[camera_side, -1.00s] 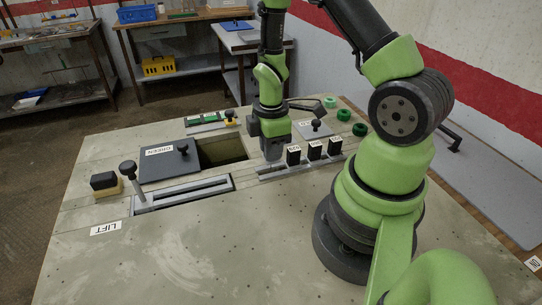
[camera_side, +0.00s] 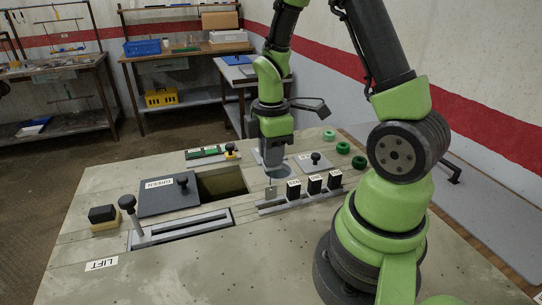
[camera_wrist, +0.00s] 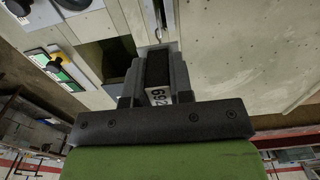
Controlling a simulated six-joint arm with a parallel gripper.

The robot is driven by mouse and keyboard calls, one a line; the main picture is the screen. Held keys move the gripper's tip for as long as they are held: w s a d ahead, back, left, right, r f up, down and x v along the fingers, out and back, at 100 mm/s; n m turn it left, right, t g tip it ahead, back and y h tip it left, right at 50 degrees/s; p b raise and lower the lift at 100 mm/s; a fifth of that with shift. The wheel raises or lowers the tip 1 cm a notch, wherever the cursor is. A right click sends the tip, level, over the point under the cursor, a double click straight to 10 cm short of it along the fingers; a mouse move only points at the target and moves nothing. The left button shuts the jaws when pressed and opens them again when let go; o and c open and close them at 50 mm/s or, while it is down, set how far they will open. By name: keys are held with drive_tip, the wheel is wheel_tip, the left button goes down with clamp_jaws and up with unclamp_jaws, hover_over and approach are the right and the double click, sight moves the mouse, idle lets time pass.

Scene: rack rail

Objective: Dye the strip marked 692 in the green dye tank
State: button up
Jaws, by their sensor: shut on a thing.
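My gripper (camera_side: 272,150) is shut on the black head of the strip marked 692 (camera_wrist: 157,70). Its white label shows between the fingers in the wrist view (camera_wrist: 155,62). In the side view the gripper stands above the left end of the rack rail (camera_side: 300,199), and the fingers hide the held head. I cannot tell how far the strip's lower end clears the rail. The green dye tank (camera_side: 222,182) is open, left of the gripper. Its dark grey lid marked GREEN (camera_side: 168,198) lies beside the opening, on the left.
Several other black-headed strips (camera_side: 314,184) stand in the rail to the right. A slotted lift unit with a lever (camera_side: 180,228) lies in front of the tank. A black block (camera_side: 102,213) sits far left.

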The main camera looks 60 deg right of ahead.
drive_tip(key=w+d+r, duration=0.1)
drive_tip(key=w+d, duration=0.1)
drive_tip(key=w, duration=1.3)
drive_tip(key=shift+w, duration=0.3)
wheel_tip(320, 180, down, 18)
idle(0.8)
drive_tip(key=shift+r, duration=0.15)
idle(2.6)
